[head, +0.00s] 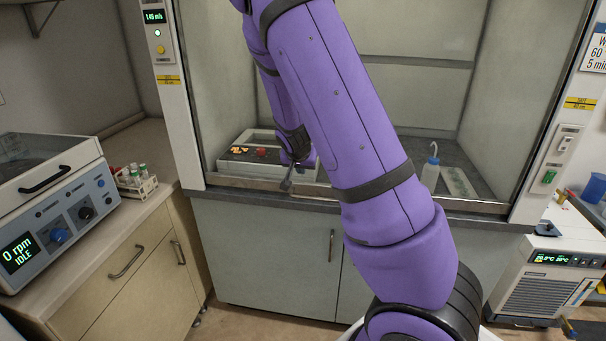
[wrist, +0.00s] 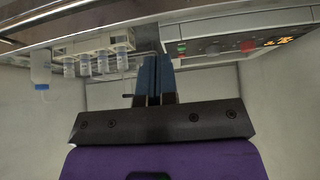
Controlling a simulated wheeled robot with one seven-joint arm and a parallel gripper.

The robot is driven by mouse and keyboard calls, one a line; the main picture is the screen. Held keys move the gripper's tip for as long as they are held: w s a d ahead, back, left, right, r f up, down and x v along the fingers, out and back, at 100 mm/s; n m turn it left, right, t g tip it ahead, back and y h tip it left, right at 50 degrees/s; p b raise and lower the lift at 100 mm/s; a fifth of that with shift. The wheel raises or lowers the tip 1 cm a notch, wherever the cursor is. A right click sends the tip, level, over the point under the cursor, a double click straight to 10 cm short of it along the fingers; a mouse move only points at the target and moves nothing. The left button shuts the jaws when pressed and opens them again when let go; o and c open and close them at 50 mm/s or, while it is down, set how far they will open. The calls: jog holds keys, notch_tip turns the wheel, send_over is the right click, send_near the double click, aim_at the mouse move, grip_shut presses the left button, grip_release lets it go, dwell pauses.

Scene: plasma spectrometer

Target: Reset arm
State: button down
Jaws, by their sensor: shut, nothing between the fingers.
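My purple arm reaches into the fume hood (head: 400,100) across the middle of the head view. My gripper (head: 287,184) is low at the hood's front edge, beside the instrument box. In the wrist view my gripper's blue fingers (wrist: 154,72) are together with nothing between them. The instrument box (head: 238,166), with orange lights and a red button, is partly hidden by my arm. Its panel also shows at the upper right of the wrist view (wrist: 205,55), which appears upside down.
A wash bottle (head: 430,170) stands right in the hood. In the wrist view, a row of capped tubes (wrist: 84,66) is left of the fingers. A centrifuge (head: 60,215) and tube rack (head: 135,183) are on the left bench. A chiller (head: 545,280) is at right.

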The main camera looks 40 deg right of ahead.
jog(key=shift+s+a+r, duration=0.15)
jog(key=shift+r, duration=0.2)
jog(key=shift+a+r, duration=0.1)
jog(key=s+a+r+n+y, duration=0.3)
jog(key=s+a+r, duration=0.5)
jog(key=s+r, duration=0.25)
jog(key=s+a+r+n+y, duration=0.2)
jog(key=s+a+r+n, duration=0.2)
jog(key=s+a+r, duration=0.55)
jog(key=s+a+r+n, duration=0.1)
jog(key=s, duration=0.4)
jog(key=s+a+r+n, duration=0.1)
jog(key=s+r, duration=0.1)
jog(key=s, duration=0.3)
jog(key=shift+s+a+r+n+t, duration=0.15)
jog(key=shift+a+r+n+t, duration=0.15)
jog(key=shift+n+t, duration=0.1)
jog(key=shift+d, duration=0.15)
